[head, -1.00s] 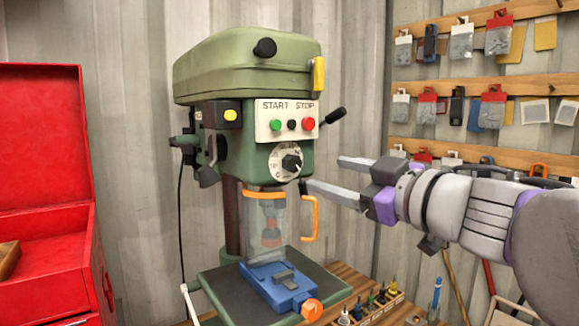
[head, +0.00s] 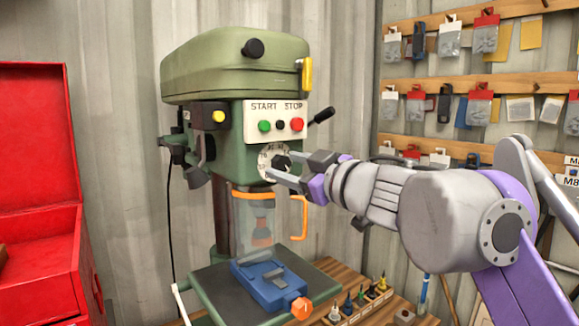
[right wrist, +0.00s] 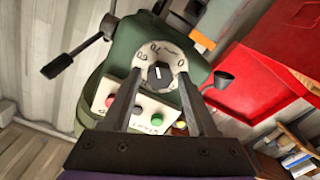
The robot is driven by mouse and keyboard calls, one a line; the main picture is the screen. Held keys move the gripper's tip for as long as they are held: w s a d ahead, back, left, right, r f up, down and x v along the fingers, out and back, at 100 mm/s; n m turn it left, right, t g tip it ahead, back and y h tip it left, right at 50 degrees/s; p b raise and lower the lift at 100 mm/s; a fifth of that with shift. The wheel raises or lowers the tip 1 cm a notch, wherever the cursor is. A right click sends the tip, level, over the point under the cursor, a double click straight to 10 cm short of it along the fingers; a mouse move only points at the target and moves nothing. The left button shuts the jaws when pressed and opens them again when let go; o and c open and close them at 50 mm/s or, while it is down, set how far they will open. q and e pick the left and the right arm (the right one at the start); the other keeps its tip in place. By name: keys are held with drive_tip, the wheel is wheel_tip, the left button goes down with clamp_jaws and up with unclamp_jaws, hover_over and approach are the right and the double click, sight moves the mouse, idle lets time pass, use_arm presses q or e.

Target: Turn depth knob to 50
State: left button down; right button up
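The depth knob (head: 281,163) is a black knob on a round white dial (head: 265,165) on the front of the green drill press (head: 235,70). In the right wrist view the dial (right wrist: 146,52) and the knob (right wrist: 158,74) sit between my fingertips. My right gripper (head: 281,163) is at the dial with its fingers apart, one on each side of the knob. I cannot tell whether the fingers touch it. The pointer's exact reading is too small to tell. My left gripper is not in view.
The START and STOP buttons (head: 297,124) are just above the dial. An orange-edged clear guard (head: 255,222) hangs below, over a blue vise (head: 268,290). A red toolbox (head: 35,190) stands at the left. Hanging packets line the wall at the right.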

clamp_jaws()
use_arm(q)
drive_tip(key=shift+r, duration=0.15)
use_arm(e)
drive_tip(key=n+p, duration=0.2)
drive_tip(key=n, duration=0.1)
drive_tip(key=shift+r+n, duration=0.15)
drive_tip(key=shift+n, duration=0.15)
drive_tip(key=n+p, duration=0.2)
drive_tip(key=n, duration=0.2)
drive_tip(key=shift+n+p, duration=0.3)
drive_tip(key=shift+p, duration=0.05)
drive_tip(key=n+p, duration=0.1)
drive_tip(key=n, duration=0.2)
drive_tip(key=shift+r+n+p, duration=0.1)
drive_tip(key=shift+n+p, duration=0.2)
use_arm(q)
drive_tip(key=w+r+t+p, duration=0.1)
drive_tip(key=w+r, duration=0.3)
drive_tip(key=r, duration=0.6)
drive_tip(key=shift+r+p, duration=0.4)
use_arm(e)
drive_tip(key=shift+n, duration=2)
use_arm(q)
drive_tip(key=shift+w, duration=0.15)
use_arm(e)
drive_tip(key=shift+f, duration=0.2)
